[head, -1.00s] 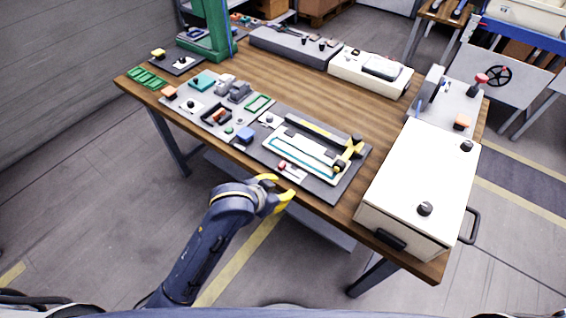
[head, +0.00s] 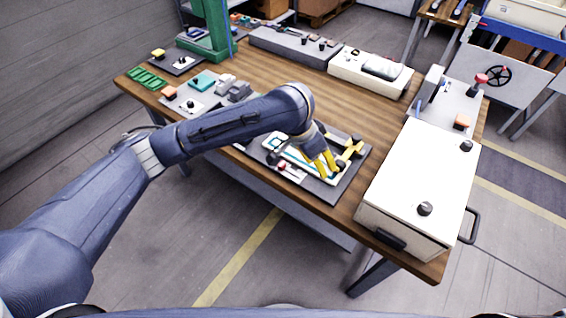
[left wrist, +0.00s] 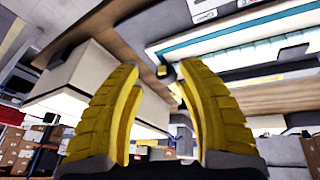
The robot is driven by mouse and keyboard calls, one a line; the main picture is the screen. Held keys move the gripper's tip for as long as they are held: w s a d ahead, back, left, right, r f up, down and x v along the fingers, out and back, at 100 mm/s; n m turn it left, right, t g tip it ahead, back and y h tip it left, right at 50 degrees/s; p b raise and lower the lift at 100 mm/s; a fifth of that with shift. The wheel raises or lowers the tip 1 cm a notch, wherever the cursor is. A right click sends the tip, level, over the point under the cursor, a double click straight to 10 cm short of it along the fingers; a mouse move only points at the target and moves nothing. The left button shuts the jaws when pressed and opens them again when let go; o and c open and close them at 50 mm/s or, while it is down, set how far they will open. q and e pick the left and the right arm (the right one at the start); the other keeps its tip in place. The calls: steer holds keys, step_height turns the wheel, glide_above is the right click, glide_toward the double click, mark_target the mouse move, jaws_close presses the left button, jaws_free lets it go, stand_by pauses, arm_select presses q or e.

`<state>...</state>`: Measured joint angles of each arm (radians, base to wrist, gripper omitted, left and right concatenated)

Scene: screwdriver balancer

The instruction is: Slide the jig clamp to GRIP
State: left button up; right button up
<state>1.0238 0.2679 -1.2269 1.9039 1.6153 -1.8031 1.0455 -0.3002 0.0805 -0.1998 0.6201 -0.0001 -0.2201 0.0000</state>
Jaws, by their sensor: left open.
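The jig is a dark plate (head: 328,196) at the table's front edge, with a white teal-lined frame (head: 270,144) on it. A yellow bar with dark ends (head: 354,146) stands at its right end. A small red slider on a white label (head: 290,173) sits at its front edge; I cannot read the label or tell which part is the jig clamp. My left gripper (head: 327,163) is open and empty over the frame's right part, hiding some of it. Its open yellow fingers (left wrist: 156,78) show in the left wrist view, with the frame (left wrist: 235,38) beyond. My right gripper is not seen.
A white box with black knobs (head: 420,180) stands right of the jig. A white unit (head: 370,72) and a grey unit (head: 290,45) stand at the back. Small parts and a green tray (head: 147,78) lie to the left. Bare wood lies behind the jig.

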mark_target(283, 163)
arm_select(q)
steer(key=w+a+r+n+g+y, duration=0.1)
steer(key=w+a+r+n+y, duration=0.4)
steer(key=a+r, duration=0.45)
steer(key=shift+m+h, duration=0.3)
steer(key=shift+m, duration=0.1)
steer(key=f, duration=1.2)
steer(key=w+f, duration=0.1)
steer(key=f, duration=0.5)
steer(key=shift+a, duration=0.25)
jaws_close()
